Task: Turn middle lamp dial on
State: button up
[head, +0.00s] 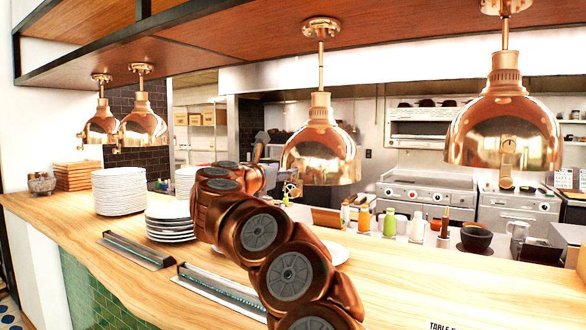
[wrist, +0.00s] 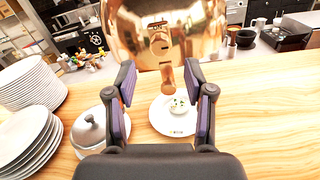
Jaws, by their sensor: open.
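The middle lamp (head: 320,150) is a shiny copper dome hanging on a rod from the shelf above the counter. A copper lamp dome, seemingly this one, fills the top of the wrist view (wrist: 190,25). Its small dial (wrist: 158,38) shows on the dome's face, with a copper stem (wrist: 168,78) hanging below. My gripper (wrist: 166,95) is open and empty, its two dark fingers standing left and right of the stem in the picture. I cannot tell whether they touch it. In the head view my copper arm hides most of the gripper, left of the lamp.
Another lamp (head: 505,130) hangs at right and two lamps (head: 142,125) at left. Plate stacks (head: 124,191) stand on the wooden counter (head: 400,290). Below my gripper are a cloche (wrist: 90,130) and a white plate (wrist: 160,122). Sauce bottles (head: 390,222) stand behind.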

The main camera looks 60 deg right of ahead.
jog(key=shift+w+d+p, duration=0.15)
jog(key=shift+d+p, duration=0.6)
jog(key=shift+d, duration=2.15)
jog(key=shift+c, duration=0.3)
grip_shut()
